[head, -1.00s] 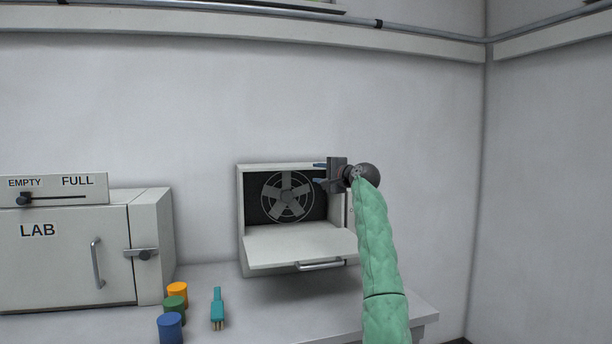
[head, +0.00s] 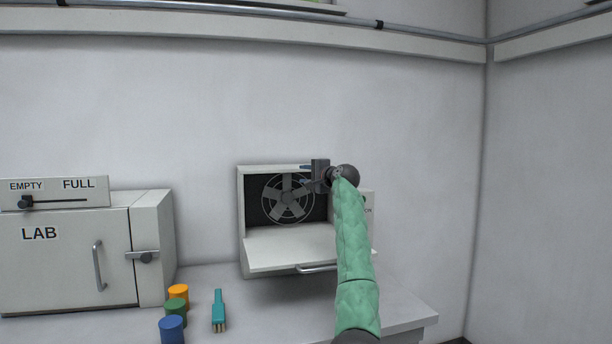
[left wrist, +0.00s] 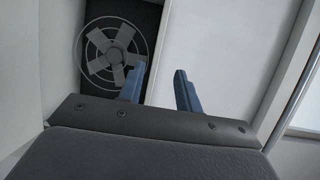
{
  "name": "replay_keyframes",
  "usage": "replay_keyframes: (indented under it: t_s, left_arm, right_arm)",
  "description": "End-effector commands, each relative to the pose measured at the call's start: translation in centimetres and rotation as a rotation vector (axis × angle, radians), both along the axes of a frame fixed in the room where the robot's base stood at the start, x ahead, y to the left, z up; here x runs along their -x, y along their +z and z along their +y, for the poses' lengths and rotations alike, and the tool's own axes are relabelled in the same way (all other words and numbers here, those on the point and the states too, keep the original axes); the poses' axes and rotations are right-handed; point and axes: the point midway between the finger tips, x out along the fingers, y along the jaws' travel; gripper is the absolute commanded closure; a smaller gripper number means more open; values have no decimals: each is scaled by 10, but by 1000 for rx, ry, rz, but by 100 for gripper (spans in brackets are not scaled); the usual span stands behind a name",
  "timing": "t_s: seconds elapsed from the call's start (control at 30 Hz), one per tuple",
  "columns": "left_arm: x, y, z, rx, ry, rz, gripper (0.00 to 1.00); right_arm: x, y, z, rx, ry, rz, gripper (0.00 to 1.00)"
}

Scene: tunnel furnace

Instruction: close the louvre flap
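The louvre flap (head: 285,246) is a pale panel on the front of a wall-side box (head: 240,200) with a fan (head: 287,198) inside. It hangs folded down and outward from the opening's lower edge, so the fan shows. A bar handle (head: 318,267) is on its front edge. My left gripper (head: 304,174) is above the flap, in front of the opening's upper right part, and appears apart from the flap. In the left wrist view its two blue fingers (left wrist: 158,84) are spread with nothing between them; the fan (left wrist: 112,52) and a pale panel (left wrist: 210,45) lie beyond. My right gripper is not in view.
A LAB cabinet (head: 65,260) with a handle and latch stands at the left, an EMPTY/FULL slider panel (head: 70,192) on top. Orange (head: 178,291), green (head: 174,306) and blue (head: 172,328) cylinders and a teal brush (head: 218,309) are on the bench (head: 265,315).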

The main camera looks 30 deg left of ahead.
Motion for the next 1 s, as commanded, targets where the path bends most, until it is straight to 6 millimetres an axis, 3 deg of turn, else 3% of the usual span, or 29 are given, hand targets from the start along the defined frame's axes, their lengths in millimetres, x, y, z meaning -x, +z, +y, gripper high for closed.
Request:
replay_keyframes:
  t_s: [0.1,0.3,1.0]
  left_arm:
    - [0,0,0,0,0,0,66]
    - [0,0,0,0,0,0,100]
    - [0,0,0,0,0,0,100]
  right_arm:
    - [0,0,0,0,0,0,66]
    - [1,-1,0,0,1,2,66]
    - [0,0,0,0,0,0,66]
